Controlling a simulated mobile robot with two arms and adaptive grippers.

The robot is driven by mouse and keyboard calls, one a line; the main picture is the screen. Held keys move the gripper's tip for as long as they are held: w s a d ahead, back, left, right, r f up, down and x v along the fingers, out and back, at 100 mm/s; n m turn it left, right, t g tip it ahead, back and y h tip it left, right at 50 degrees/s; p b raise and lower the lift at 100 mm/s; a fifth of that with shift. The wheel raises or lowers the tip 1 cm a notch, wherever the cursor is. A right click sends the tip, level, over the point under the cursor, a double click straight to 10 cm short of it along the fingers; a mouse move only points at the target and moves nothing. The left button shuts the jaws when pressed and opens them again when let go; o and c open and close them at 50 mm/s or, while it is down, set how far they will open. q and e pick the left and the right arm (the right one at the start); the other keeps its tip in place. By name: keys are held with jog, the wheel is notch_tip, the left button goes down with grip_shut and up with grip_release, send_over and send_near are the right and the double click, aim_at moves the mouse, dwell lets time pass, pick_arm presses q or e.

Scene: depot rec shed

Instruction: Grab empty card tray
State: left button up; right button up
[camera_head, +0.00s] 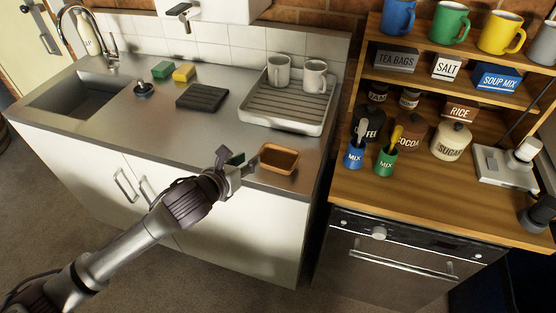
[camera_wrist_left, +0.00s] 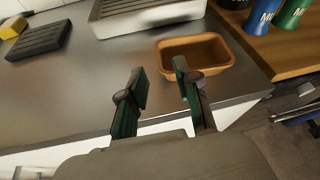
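The card tray (camera_head: 279,158) is a small orange-brown open box near the counter's front edge, with nothing visible inside. It also shows in the left wrist view (camera_wrist_left: 212,72), just beyond my fingers. My left gripper (camera_head: 237,163) is open and empty, just left of the tray at the counter's edge. In the left wrist view its two fingers (camera_wrist_left: 161,84) stand apart. The right finger overlaps the tray's near left corner; I cannot tell whether it touches. My right gripper is not in view.
A drying rack (camera_head: 287,112) with two mugs stands behind the tray. A dark slab (camera_head: 202,97), sponges (camera_head: 184,72) and the sink (camera_head: 82,95) are farther left. On the wooden shelf unit at right, blue and green MIX cups (camera_head: 385,163) stand close to the tray.

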aim_at(278, 160)
pick_arm(q)
jog(key=x, duration=0.7)
jog(key=shift+w+d+f, duration=0.1)
jog(key=shift+w+d, duration=0.05)
jog(key=shift+w, duration=0.1)
jog(key=shift+s, duration=0.1)
grip_shut()
